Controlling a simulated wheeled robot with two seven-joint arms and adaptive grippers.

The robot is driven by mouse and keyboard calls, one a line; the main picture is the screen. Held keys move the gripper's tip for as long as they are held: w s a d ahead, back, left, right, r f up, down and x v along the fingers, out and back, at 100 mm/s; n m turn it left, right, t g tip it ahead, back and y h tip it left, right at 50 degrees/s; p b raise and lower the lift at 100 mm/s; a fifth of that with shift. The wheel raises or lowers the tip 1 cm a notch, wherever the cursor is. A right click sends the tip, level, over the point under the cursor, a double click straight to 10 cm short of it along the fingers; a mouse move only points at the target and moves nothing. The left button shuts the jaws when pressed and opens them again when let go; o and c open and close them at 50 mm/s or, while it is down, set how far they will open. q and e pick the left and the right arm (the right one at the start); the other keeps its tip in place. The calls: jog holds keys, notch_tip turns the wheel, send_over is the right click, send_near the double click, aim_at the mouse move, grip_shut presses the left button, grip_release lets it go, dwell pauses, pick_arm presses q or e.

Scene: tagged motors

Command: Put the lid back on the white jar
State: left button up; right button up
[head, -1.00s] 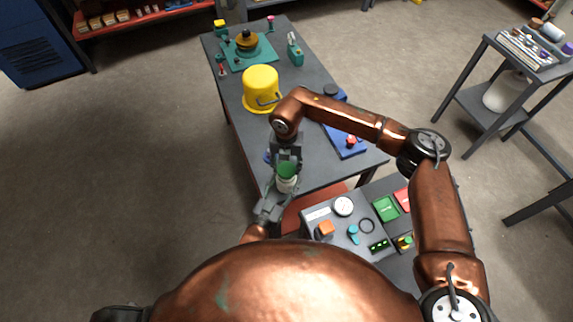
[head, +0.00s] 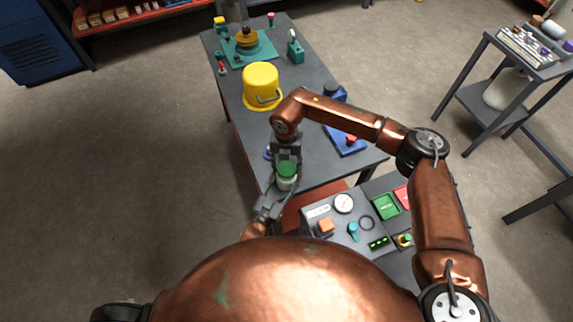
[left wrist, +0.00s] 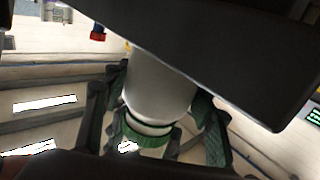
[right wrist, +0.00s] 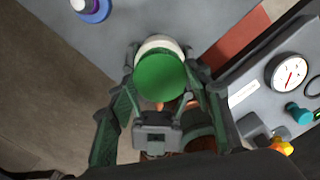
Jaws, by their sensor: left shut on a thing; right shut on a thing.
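The white jar (head: 286,185) is between the fingers of my left gripper (head: 277,192), just off the table's near edge. Its white body (left wrist: 155,90) also shows in the left wrist view. The round green lid (head: 287,168) is at the jar's top, and my right gripper (head: 286,157) is shut on it. In the right wrist view the lid's green face (right wrist: 160,76) covers most of the jar, with a white rim (right wrist: 158,43) showing behind it. A green ring (left wrist: 145,135) shows at the jar's end in the left wrist view. I cannot tell whether the lid is fully seated.
A yellow bucket (head: 260,85) stands mid-table. Blue pieces (head: 345,140) lie on the table's right side and a teal base (head: 248,52) at its far end. A grey control panel (head: 340,230) with a gauge and buttons is close by on the right. A side stand (head: 500,85) is farther right.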

jog(key=shift+f, duration=0.3)
jog(key=m, duration=0.9)
jog(key=shift+m, duration=0.4)
jog(key=m, duration=0.5)
jog(key=shift+m, duration=0.4)
jog(key=m, duration=0.3)
jog(key=shift+m, duration=0.4)
jog(key=o, duration=0.7)
jog(key=shift+c, duration=0.2)
